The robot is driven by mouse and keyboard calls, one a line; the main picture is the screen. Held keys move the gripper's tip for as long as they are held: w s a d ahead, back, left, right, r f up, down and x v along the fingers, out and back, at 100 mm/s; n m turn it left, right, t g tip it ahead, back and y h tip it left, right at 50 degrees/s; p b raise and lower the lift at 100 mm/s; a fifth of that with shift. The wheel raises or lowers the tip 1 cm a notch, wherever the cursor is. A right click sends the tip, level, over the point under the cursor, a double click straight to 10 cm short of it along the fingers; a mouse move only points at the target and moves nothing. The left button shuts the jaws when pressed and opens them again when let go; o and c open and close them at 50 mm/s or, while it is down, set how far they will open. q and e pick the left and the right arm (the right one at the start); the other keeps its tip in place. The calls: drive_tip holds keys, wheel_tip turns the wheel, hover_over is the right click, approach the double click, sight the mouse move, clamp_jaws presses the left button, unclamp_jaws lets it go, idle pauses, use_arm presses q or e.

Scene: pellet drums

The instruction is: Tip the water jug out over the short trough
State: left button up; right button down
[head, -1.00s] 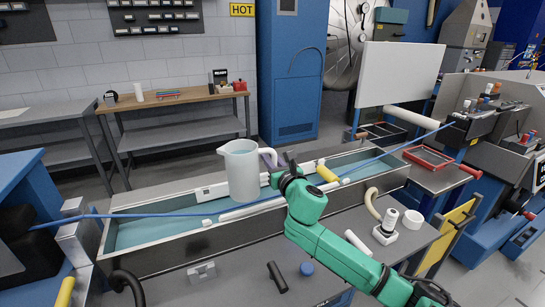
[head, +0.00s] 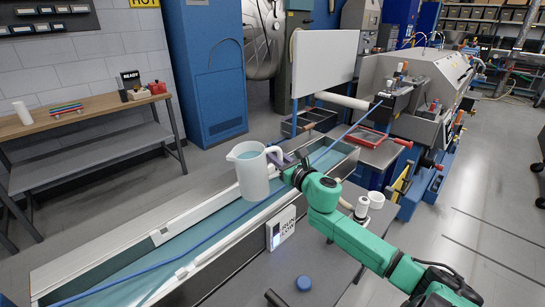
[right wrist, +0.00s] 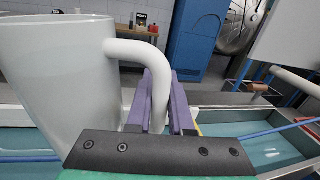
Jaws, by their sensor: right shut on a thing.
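The white water jug (head: 254,178) is upright, with bluish water showing at its mouth. It appears above the trough (head: 215,262), a long metal channel holding bluish water. My right gripper (head: 284,162) is shut on the jug's handle. In the right wrist view, the purple fingers (right wrist: 165,105) close around the white handle (right wrist: 140,50), with the jug body (right wrist: 58,80) to the left. Water stretches (right wrist: 265,155) show on both sides there; I cannot tell which is the short trough. My left gripper is not in view.
A blue strand (head: 225,240) runs along the trough to the machine (head: 415,85). A white panel (head: 325,58) rises behind. Floor at the right is open.

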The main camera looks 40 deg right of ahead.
sight(260, 145)
drive_tip(key=shift+w+d+r+n+p, duration=0.1)
drive_tip(key=shift+r+n+p, duration=0.1)
drive_tip(key=shift+r+n, duration=0.2)
drive_tip(key=shift+w+d+r+n+p, duration=0.1)
drive_tip(key=shift+r+n+p, duration=0.05)
drive_tip(key=shift+r+n, duration=0.2)
drive_tip(key=shift+s+d+r+n, duration=0.1)
drive_tip(key=shift+r+n, duration=0.25)
drive_tip(key=shift+r, duration=0.05)
drive_tip(key=shift+w+a+r+n+p, duration=0.1)
drive_tip(key=shift+a+r+n+p, duration=0.6)
drive_tip(key=shift+n, duration=1.4)
drive_tip(key=shift+w+a+r+n+p, duration=0.15)
drive_tip(key=shift+a+n, duration=0.9)
drive_tip(key=shift+n, duration=1.05)
drive_tip(key=shift+a+r+n+p, duration=0.45)
drive_tip(key=shift+a+n, duration=0.45)
drive_tip(key=shift+n, duration=1.2)
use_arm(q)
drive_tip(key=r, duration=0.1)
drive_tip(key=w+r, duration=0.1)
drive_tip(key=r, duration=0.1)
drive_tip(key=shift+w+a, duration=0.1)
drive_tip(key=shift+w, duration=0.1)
